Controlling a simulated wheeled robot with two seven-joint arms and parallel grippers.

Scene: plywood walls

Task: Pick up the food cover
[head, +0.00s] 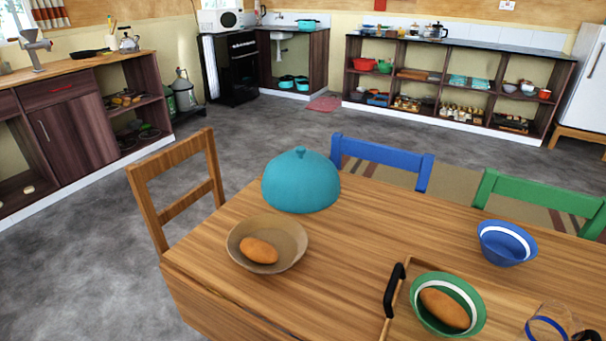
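The food cover (300,184) is a teal dome with a small knob on top. It is at the far left part of the wooden table (375,240), behind a brown bowl. Its lower rim looks close to the tabletop, but I cannot tell whether it rests flat on it. Neither of my grippers shows in the head view. Nothing is seen touching the cover.
A brown bowl (292,258) with a bread-like item stands in front of the cover. Wooden (152,180), blue (382,152) and green (540,192) chairs surround the table.

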